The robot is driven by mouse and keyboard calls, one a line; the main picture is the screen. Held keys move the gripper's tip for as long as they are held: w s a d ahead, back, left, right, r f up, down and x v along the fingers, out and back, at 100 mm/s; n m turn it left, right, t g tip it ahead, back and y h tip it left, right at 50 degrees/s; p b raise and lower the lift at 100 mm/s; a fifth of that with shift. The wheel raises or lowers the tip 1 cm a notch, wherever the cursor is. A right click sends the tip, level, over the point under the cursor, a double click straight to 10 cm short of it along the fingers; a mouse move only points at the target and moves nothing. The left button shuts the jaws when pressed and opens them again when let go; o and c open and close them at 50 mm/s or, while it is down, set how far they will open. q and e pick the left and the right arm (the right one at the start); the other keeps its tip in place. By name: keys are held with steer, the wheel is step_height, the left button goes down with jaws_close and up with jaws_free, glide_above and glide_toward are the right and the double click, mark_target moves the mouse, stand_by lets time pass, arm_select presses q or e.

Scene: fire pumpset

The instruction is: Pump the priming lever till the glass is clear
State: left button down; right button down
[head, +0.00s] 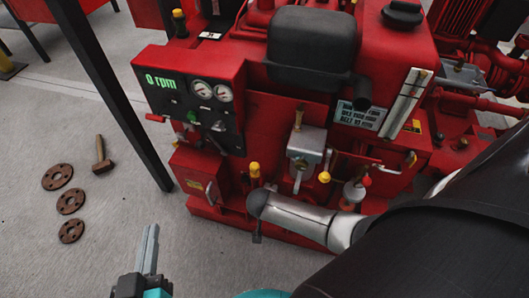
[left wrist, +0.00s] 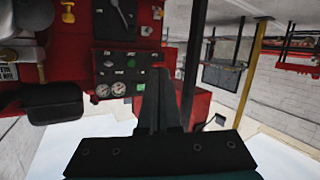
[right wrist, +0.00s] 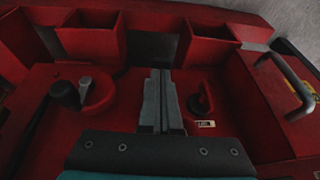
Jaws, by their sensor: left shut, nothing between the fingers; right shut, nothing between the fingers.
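The red pumpset (head: 250,75) fills the middle of the head view. On its front is a small grey unit (head: 306,143) with a lever and a yellow knob (head: 324,177) below. To its right a small glass bowl (head: 355,191) sits under a thin red lever (head: 358,161); I cannot tell whether the glass is clear. My left gripper (head: 151,232) is shut and empty, low over the floor and apart from the pumpset; its fingers also show in the left wrist view (left wrist: 158,78). My right gripper (right wrist: 160,75) is shut and empty over red metalwork, and is not visible in the head view.
A control panel (head: 190,112) with gauges reads 0 rpm. A dark post (head: 110,85) stands left of the pumpset. A hammer (head: 101,155) and several flanges (head: 70,201) lie on the floor at left. My own arm blocks the lower right.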

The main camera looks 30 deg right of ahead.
arm_select(q)
steer(key=shift+s+d+r+t, duration=0.1)
steer(key=shift+d+r+t, duration=0.1)
steer(key=shift+t, duration=0.2)
arm_select(e)
steer(key=shift+f, duration=0.2)
arm_select(q)
steer(key=shift+h, duration=0.3)
steer(key=shift+f, duration=0.1)
